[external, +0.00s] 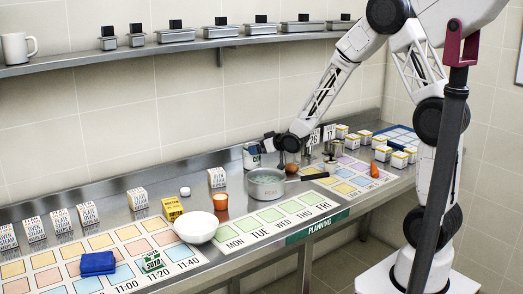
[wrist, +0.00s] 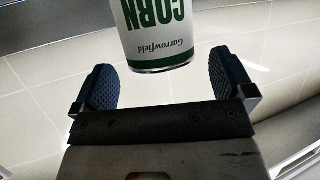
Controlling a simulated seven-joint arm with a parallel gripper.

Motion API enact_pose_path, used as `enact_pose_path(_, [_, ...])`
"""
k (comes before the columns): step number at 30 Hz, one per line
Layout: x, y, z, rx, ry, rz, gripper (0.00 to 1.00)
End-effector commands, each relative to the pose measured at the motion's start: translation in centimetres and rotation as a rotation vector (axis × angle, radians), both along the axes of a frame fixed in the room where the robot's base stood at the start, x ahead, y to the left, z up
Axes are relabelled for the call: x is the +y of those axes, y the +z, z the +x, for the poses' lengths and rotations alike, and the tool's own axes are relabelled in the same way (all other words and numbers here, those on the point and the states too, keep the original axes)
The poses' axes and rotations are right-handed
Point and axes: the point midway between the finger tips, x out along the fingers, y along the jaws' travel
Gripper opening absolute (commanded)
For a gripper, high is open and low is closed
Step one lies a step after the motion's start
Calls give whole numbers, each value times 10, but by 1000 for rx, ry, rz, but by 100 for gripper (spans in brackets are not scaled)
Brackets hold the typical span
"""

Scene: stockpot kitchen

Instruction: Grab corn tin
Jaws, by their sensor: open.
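The corn tin (wrist: 155,30) is a white can with green lettering reading CORN and Garrowfield. In the wrist view it is at the top centre, beyond and between my open fingers, and its top part is cut off by the frame. My gripper (wrist: 165,88) is open, with one dark ridged finger on each side and nothing between them. In the external view a can (external: 251,155) stands at the back of the counter by the wall, just left of my gripper (external: 268,143). Whether the fingers touch it cannot be told there.
A grey saucepan (external: 266,186) with a handle stands in front of the can. An orange cup (external: 221,201), a white bowl (external: 196,227) and a yellow box (external: 172,208) stand to the left. Small white boxes (external: 400,160) are at the right. A shelf (external: 190,48) runs along the wall above.

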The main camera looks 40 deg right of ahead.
Motion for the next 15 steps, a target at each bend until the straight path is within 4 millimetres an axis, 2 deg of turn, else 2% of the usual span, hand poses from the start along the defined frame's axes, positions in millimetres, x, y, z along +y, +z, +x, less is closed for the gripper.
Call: enact_pose_path(15, [12, -16, 33, 1, 0, 0, 100])
